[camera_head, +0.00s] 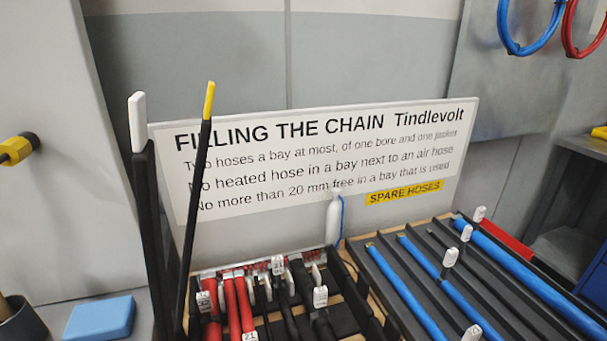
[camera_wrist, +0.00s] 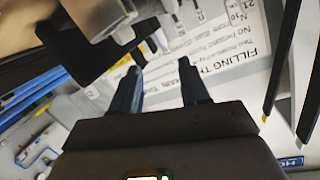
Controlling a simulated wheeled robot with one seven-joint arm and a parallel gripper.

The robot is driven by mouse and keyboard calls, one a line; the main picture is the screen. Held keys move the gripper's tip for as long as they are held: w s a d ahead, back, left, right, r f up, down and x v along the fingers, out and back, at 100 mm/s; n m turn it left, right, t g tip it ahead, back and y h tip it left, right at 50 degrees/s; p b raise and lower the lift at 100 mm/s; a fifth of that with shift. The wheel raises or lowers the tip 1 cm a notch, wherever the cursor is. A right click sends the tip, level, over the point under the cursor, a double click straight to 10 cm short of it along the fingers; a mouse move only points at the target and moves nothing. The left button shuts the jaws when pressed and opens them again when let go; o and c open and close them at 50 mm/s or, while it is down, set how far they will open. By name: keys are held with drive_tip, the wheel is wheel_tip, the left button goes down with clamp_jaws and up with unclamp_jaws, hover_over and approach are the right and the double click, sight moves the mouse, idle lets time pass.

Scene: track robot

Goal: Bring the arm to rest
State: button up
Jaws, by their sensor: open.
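My gripper (camera_wrist: 160,78) shows in the wrist view, its two dark fingers apart with nothing seen between them. The sign panel (camera_wrist: 228,85) shows beyond the fingers, with its lettering turned around. I cannot tell how far the fingertips are from it. My gripper does not show in the head view, where the same sign (camera_head: 320,150) stands upright behind the hose racks.
A rack with red and black hoses (camera_head: 245,300) stands in front of the sign. Right of it, a dark tray (camera_head: 460,295) holds blue hoses (camera_head: 405,290). Two tall dark uprights, one yellow-tipped (camera_head: 209,100), rise at left. A blue block (camera_head: 100,318) lies at lower left.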

drive_tip(key=s+d, duration=0.1)
drive_tip(key=s, duration=0.2)
drive_tip(key=s+d+f+h, duration=0.1)
drive_tip(key=s+d, duration=0.1)
drive_tip(key=s, duration=0.1)
drive_tip(key=s+d+f+h, duration=0.1)
drive_tip(key=s+d, duration=0.1)
drive_tip(key=s, duration=0.1)
drive_tip(key=shift+s+d+f+g, duration=0.15)
drive_tip(key=shift+s+f+g, duration=0.05)
drive_tip(key=shift+s+g, duration=0.2)
drive_tip(key=s+d+r+n, duration=0.1)
drive_tip(key=s+d+r, duration=0.1)
drive_tip(key=s+d, duration=0.4)
drive_tip(key=s, duration=0.4)
drive_tip(key=shift+s+r+n+h, duration=0.2)
drive_tip(key=shift+n+h, duration=0.2)
